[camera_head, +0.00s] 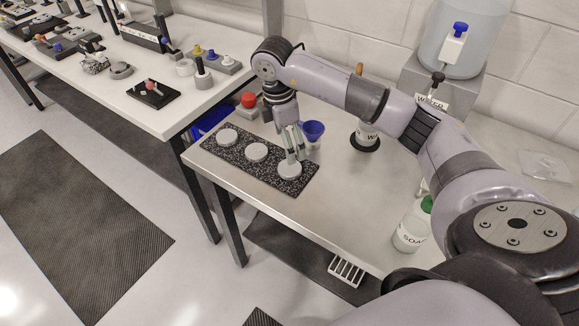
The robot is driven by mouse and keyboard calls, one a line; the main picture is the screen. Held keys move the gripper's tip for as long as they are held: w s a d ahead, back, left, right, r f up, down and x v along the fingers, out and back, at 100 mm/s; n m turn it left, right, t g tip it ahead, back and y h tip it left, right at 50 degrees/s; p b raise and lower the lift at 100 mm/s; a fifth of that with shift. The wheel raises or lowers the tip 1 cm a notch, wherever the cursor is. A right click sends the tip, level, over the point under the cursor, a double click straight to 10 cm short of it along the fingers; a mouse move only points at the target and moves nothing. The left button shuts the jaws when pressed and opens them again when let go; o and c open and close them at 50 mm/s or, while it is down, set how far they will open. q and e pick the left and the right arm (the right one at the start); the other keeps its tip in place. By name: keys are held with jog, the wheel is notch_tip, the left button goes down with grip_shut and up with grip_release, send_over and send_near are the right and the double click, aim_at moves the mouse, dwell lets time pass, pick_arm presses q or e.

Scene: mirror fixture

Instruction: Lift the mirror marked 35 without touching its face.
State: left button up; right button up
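Three pale round discs, the likely mirrors, lie in a row on a black speckled tray (274,174) on the near table. They are the left disc (227,136), the middle disc (256,152) and the right disc (290,171). No number is legible on any of them, so I cannot tell which is marked 35. My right gripper (295,156) points down over the right disc, its fingertips at or just above it. Its fingers cover part of that disc. I cannot tell whether they touch it or how far apart they are. My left gripper is out of view.
A blue cup (313,131) stands close behind my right gripper. A red-topped item (249,100) is behind the tray. A soap bottle (410,232) with a green cap and a water dispenser (462,60) are further right. The table's front middle is clear.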

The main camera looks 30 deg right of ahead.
send_over(290, 167)
jog(key=f, duration=0.3)
jog(key=f+p, duration=0.1)
jog(key=shift+s+a+f, duration=0.25)
jog(key=shift+a, duration=0.1)
jog(key=shift+f, duration=0.2)
jog(key=f, duration=0.1)
jog(key=f+p, duration=0.1)
jog(key=f, duration=0.1)
jog(key=f+p, duration=0.1)
jog(key=shift+w+d+f, duration=0.15)
jog(key=shift+w+f, duration=0.15)
jog(key=shift+f, duration=0.2)
jog(key=shift+c, duration=0.5)
jog(key=shift+r, duration=0.1)
jog(key=c, duration=1.3)
